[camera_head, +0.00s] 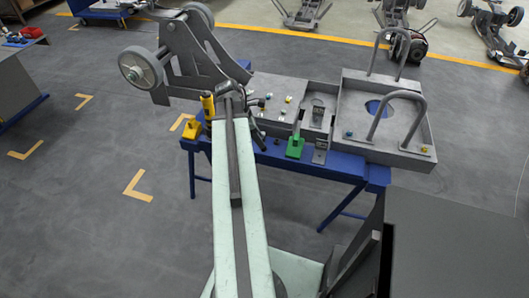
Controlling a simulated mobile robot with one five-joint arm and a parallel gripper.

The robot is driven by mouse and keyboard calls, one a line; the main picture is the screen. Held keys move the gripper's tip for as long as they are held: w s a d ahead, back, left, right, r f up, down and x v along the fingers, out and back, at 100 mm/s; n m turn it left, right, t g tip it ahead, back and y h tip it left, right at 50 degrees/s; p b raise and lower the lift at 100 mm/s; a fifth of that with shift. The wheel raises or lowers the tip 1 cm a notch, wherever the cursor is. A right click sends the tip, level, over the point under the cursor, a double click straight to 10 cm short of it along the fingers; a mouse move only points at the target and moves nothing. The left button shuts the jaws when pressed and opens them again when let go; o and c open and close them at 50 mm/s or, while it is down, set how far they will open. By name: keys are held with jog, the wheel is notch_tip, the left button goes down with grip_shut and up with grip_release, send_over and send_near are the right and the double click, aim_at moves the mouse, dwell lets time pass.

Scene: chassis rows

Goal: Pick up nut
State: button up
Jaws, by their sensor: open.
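Several small nut-like pieces, blue, yellow and pale, sit on a grey plate (272,84) of the chassis. One pale piece (288,99) lies near the plate's right part. A small blue piece (349,133) and a yellow one (424,149) are on the tray-like section at the right. They are too small to tell which is a nut. My gripper (257,112) is at the far end of my pale green arm, over or beside the plate's left part. It is open; its fingers are small and dark, and I see nothing held between them. My arm hides part of the plate's left side.
The chassis, with a wheeled upright (190,60) and a tray with tall handles (425,150), rests on a blue stand (340,166). A yellow tool (192,128) and a green clamp-like piece (295,146) stand along its front edge. Grey floor is free at left.

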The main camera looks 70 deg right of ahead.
aim_at(266, 148)
jog(key=b+x, duration=0.1)
jog(key=x, duration=0.1)
jog(key=b+x, duration=0.3)
jog(key=b, duration=0.1)
jog(key=shift+w+d+f, duration=0.15)
jog(key=shift+d+f, duration=0.1)
jog(key=shift+f, duration=0.2)
jog(key=shift+r, duration=0.2)
grip_shut()
